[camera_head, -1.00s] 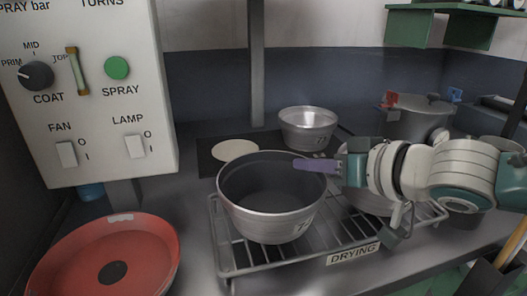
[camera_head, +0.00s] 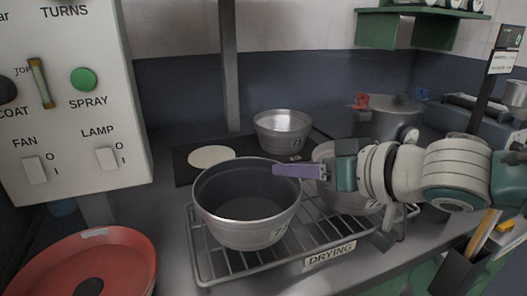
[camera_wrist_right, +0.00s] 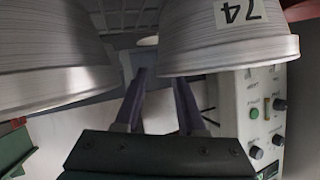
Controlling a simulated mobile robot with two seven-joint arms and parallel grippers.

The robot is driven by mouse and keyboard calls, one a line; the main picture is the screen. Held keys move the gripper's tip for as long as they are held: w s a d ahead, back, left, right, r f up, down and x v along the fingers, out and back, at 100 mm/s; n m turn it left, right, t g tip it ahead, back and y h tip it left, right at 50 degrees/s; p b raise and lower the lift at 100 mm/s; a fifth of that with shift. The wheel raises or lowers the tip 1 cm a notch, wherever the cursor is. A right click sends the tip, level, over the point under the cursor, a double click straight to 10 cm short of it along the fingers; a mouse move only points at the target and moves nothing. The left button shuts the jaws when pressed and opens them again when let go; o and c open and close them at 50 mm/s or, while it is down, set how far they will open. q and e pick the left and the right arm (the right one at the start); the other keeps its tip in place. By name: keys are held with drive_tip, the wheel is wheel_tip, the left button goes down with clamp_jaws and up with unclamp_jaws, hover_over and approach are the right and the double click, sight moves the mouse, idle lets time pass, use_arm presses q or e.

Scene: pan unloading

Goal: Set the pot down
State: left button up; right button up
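The grey metal pot (camera_head: 246,226) sits upright on the wire drying rack (camera_head: 203,262), toward its left side. In the right wrist view the same pot (camera_wrist_right: 225,38), with a 74 label, shows upside down at the upper right. My right gripper (camera_head: 288,170) is at the pot's right rim, with a purple finger reaching over the rim. In the right wrist view the gripper (camera_wrist_right: 160,88) has its two fingers apart, with a visible gap. One fingertip is partly hidden behind the pot's rim. My left gripper is not in view.
A second pot (camera_head: 340,192) stands on the rack's right side, partly behind my right arm. A smaller pot (camera_head: 283,133) and a pale disc (camera_head: 211,156) are behind. A lidded pot (camera_head: 392,117) stands back right. A red pan (camera_head: 128,262) is front left, below the control panel (camera_head: 75,140).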

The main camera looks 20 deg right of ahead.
drive_tip(key=v, duration=0.9)
drive_tip(key=s+a+f+g+h, duration=0.1)
drive_tip(key=s+f+g, duration=0.3)
drive_tip(key=s, duration=0.6)
drive_tip(key=s+a+f+g+h, duration=0.2)
drive_tip(key=s+f+g+h, duration=0.2)
drive_tip(key=s, duration=0.7)
drive_tip(key=shift+s+a+n+g+p, duration=0.2)
drive_tip(key=shift+n+g+p, duration=0.1)
drive_tip(key=shift+g+p, duration=0.15)
wheel_tip(320, 180, up, 44)
drive_tip(key=p, duration=4.4)
drive_tip(key=shift+r, duration=0.15)
